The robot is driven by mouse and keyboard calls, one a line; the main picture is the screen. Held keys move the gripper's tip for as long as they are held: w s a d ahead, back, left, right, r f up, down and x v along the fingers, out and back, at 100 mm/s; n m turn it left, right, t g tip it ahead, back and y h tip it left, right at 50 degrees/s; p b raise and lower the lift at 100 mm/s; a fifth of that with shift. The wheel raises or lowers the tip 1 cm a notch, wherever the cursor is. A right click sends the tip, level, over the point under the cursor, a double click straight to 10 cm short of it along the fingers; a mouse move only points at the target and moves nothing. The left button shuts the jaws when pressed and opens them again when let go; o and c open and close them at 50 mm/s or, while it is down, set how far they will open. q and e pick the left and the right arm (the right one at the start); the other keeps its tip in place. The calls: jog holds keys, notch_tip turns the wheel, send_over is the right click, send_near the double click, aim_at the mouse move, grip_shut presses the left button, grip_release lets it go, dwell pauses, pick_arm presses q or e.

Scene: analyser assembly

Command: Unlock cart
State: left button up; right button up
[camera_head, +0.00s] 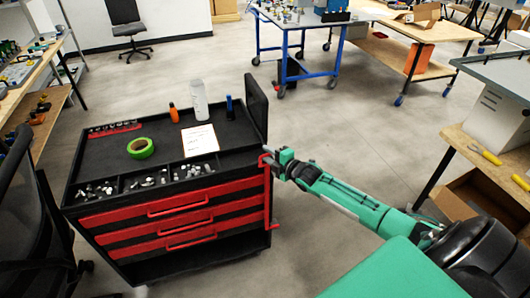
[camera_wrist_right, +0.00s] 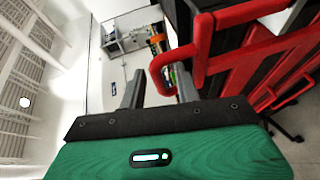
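The cart (camera_head: 190,210) is black with red drawers and stands at the left of the head view. A red bar (camera_head: 268,190) runs down its right side; in the wrist view the end of the red bar (camera_wrist_right: 158,76) is a rounded loop. My right gripper (camera_head: 276,162) is at the top of this bar, at the cart's right front corner. In the wrist view my right gripper (camera_wrist_right: 160,90) has its fingers apart, with the loop's end showing between or just beyond them. I cannot tell whether they touch it. My left gripper is not in view.
On the cart top are green tape (camera_head: 140,148), a white bottle (camera_head: 199,100), an orange bottle (camera_head: 174,112) and a paper sheet (camera_head: 199,140). A black chair (camera_head: 30,220) stands left of the cart. A workbench (camera_head: 490,150) stands at right.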

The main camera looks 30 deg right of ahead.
jog(key=shift+x, duration=1.15)
grip_shut()
